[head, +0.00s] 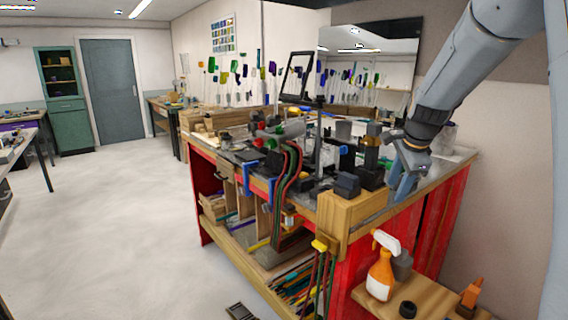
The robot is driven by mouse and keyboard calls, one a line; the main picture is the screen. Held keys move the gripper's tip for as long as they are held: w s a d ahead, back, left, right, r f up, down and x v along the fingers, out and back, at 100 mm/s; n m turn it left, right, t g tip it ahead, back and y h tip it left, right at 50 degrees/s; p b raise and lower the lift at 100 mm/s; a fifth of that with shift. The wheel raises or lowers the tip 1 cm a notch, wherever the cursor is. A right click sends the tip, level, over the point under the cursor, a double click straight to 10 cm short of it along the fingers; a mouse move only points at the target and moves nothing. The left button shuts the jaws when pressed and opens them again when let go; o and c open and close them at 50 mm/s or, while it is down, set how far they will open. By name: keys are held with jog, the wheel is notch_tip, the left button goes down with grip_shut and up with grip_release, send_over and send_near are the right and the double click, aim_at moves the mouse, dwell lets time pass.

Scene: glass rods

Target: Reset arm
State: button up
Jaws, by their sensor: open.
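My gripper (400,182) hangs at the end of my grey-blue arm at the right of the head view. It points down over the right end of the red workbench (445,205). Its blue-grey fingers are apart, and I see nothing held between them. It is close to a wooden block (350,208) at the bench corner and to a dark tool with a yellow part (372,155). I cannot tell whether it touches either of them.
The bench top is crowded with dark tools and hoses (290,165). An orange spray bottle (380,272) stands on a low wooden shelf (432,292) at the front right. The pale floor (110,220) at left is open. A green cabinet (64,100) stands beside a grey door (112,90).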

jog(key=s+a+f+n+g+b, duration=0.1)
jog(key=s+a+f+n, duration=0.3)
jog(key=s, duration=0.5)
jog(key=s+a+f+n+g+b, duration=0.1)
jog(key=s+a+f+n+b, duration=0.2)
jog(key=s+f+n, duration=0.5)
jog(key=s+a+f+n+g+b, duration=0.1)
jog(key=s+a+f+n, duration=0.4)
jog(key=s, duration=0.6)
notch_tip(320, 180, down, 3)
jog(key=shift+s+a+r+n+b, duration=0.15)
jog(key=shift+s+a+n+b, duration=0.1)
jog(key=shift+n+b, duration=0.3)
